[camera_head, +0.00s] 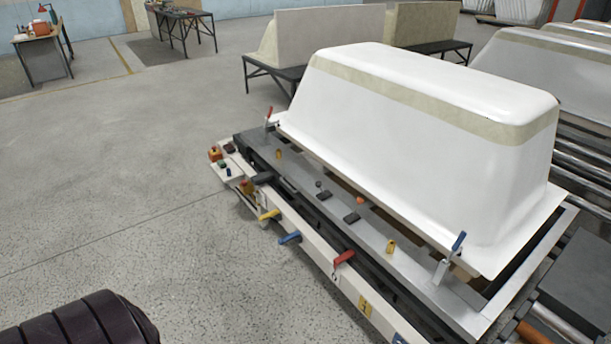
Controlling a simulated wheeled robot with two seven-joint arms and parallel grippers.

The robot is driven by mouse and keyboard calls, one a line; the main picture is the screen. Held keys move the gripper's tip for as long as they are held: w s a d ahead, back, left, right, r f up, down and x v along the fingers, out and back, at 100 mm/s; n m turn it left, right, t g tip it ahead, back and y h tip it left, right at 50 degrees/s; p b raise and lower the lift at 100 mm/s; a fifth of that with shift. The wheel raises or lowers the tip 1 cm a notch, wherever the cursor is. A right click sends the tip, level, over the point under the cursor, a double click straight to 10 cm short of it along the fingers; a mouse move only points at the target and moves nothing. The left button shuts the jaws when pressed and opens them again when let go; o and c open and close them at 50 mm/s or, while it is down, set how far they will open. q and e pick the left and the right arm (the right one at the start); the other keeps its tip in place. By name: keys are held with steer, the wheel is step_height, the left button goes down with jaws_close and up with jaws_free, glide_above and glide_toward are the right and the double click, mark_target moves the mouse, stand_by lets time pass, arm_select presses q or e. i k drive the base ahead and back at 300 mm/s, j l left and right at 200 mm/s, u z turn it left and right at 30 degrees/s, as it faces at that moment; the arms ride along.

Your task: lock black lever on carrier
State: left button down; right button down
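The carrier (300,215) is a long, low frame with a dark grey top, and a white upside-down bathtub shell (420,130) rests on it. The black lever (263,178) sticks out from the carrier's near long side, toward its left end. Its handle points left and looks roughly level; I cannot tell whether it is locked. A yellow lever (268,214), a blue lever (290,238) and a red lever (343,258) follow along the same side to the right. Neither gripper shows in the head view.
A red upright lever (268,113) and a blue upright lever (458,241) stand near the shell's lower edge. A small control box (216,154) sits at the carrier's left end. Rollers and more shells (560,80) lie right. The floor (150,190) left is clear.

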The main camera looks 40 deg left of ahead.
mark_target(318, 183)
steer(key=i+j+u, duration=0.1)
steer(key=i+j, duration=0.45)
steer(key=i+j+u, duration=0.1)
steer(key=i+j, duration=0.35)
steer(key=i, duration=0.3)
